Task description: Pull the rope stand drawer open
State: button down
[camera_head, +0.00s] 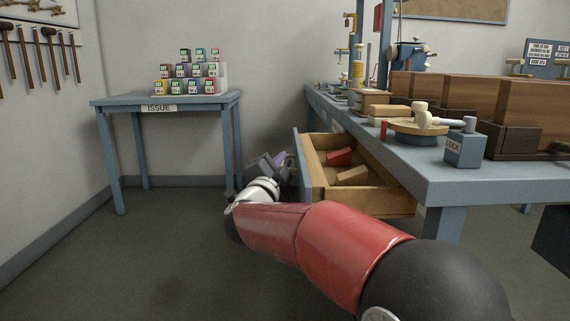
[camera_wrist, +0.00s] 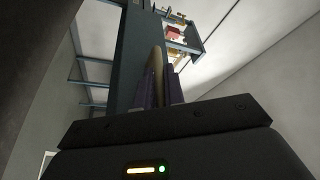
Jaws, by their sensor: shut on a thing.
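The drawer (camera_head: 362,204) stands well out from the blue-grey bench. It has light wood sides and a blue-grey front, and its inside shows a red block (camera_head: 340,157) and a tan block (camera_head: 353,176). My gripper (camera_head: 284,163) is at the outer face of the drawer front, partly hidden behind my wrist. In the wrist view my gripper (camera_wrist: 160,92) has its two dark fingers closed on a tan handle (camera_wrist: 158,60), in front of the blue-grey drawer front (camera_wrist: 131,49).
The bench top (camera_head: 430,183) holds a small LOCK box (camera_head: 464,149), a round wooden piece and brown wooden boxes (camera_head: 520,112). A blue side table (camera_head: 165,99) labelled ISSUE bears several small coloured boxes. The floor (camera_head: 150,250) left of the drawer is clear.

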jog(key=c, duration=1.8)
grip_release()
jog(key=shift+o, duration=0.2)
jog(key=v, duration=0.7)
jog(key=shift+s+a+f+b, duration=0.15)
jog(key=shift+s+a+b, duration=0.05)
jog(key=shift+s+b, duration=0.15)
